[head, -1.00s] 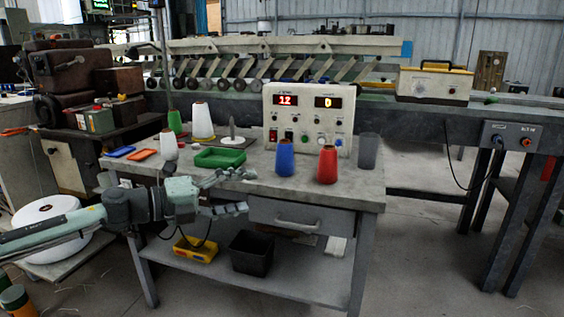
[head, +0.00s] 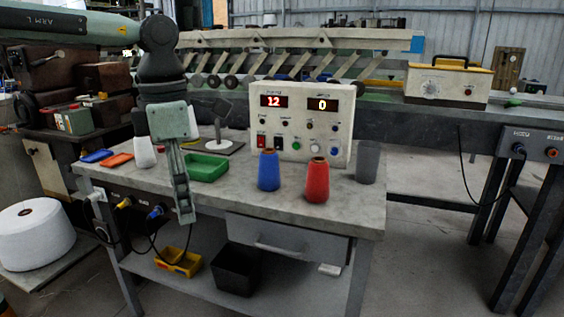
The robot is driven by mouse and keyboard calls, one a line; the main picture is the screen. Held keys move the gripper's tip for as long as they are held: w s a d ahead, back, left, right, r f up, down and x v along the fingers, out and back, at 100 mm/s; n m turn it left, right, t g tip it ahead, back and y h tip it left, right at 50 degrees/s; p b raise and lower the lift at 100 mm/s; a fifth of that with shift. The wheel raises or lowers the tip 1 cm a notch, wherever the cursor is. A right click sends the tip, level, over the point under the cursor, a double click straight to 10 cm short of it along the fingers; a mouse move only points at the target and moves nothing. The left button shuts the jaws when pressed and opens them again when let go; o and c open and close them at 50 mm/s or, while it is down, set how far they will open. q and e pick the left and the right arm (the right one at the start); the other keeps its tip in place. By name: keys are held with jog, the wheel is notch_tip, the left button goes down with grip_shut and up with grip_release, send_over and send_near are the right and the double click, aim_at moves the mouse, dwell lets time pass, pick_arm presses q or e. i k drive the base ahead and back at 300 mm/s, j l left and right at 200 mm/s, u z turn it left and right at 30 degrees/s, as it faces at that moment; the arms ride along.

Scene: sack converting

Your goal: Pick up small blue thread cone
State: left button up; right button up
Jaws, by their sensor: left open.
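The small blue thread cone (head: 269,171) stands upright on the workbench (head: 232,205), in front of the control box and just left of a red thread cone (head: 317,181). My left gripper (head: 184,208) hangs down, fingers pointing at the floor, in front of the left half of the bench. It is open and empty, seen nearly edge-on, and is apart from the blue cone, well to its left. It hides part of the bench and of the white cones behind it. My right gripper is not in view.
A control box (head: 300,120) with red digits stands behind the cones. A grey cup (head: 367,162) is at the right. A drawer (head: 283,242) is below.

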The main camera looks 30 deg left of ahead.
aim_at(269, 177)
jog(key=i, duration=1)
